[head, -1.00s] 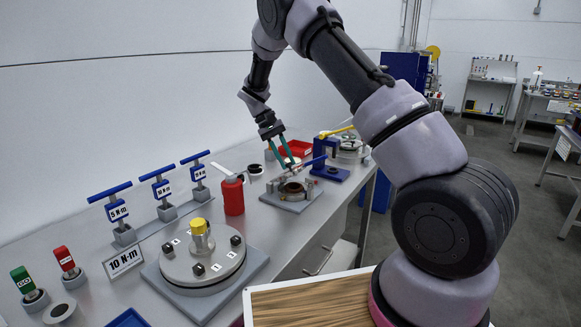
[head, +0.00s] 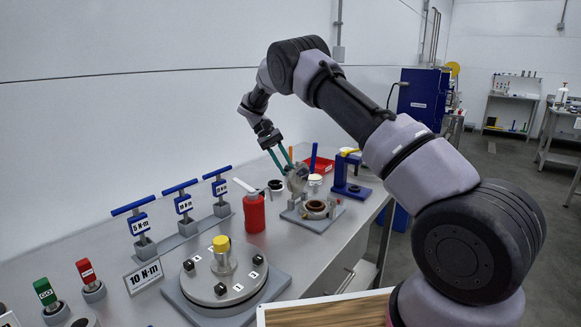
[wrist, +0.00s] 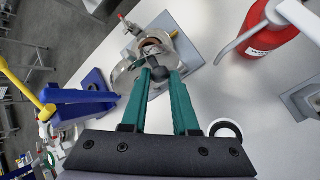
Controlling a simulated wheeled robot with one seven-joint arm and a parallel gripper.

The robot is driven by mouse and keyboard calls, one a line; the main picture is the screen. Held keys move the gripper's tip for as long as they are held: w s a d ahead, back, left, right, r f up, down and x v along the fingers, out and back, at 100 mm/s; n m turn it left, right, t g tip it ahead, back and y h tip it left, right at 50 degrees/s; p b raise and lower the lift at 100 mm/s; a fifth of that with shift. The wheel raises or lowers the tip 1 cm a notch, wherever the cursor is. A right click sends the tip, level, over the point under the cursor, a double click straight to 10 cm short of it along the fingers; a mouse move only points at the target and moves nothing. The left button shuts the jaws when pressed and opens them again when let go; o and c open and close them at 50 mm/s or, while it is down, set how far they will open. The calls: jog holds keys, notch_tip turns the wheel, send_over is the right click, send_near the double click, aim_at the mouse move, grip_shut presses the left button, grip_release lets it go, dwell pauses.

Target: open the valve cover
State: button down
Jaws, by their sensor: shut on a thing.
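The valve (head: 315,207) stands on a grey base plate (head: 305,221), with its round brown-rimmed opening exposed. A grey metal cover (head: 297,181) is raised and tilted up beside the opening, under my fingers. My gripper (head: 289,168) has two teal fingers reaching down to this cover. In the wrist view, the fingers (wrist: 161,76) close on a dark knob (wrist: 159,73) of the cover. The cover's curved metal edge (wrist: 122,72) shows left of the fingers, and the valve opening (wrist: 151,46) lies just beyond. The fingers partly hide the cover.
A red bottle (head: 254,212) stands left of the valve, with its spout toward it in the wrist view. A blue stand (head: 349,178) is at right, a red tray (head: 319,164) behind. A bolted round flange (head: 223,280) is nearer. Bare bench lies between these.

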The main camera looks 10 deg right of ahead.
jog(key=shift+a+f, duration=0.55)
jog(key=shift+a, duration=0.15)
jog(key=c, duration=1)
grip_release()
jog(key=shift+a+f, duration=0.1)
jog(key=shift+a, duration=0.05)
jog(key=shift+d, duration=0.2)
jog(key=shift+v, duration=4)
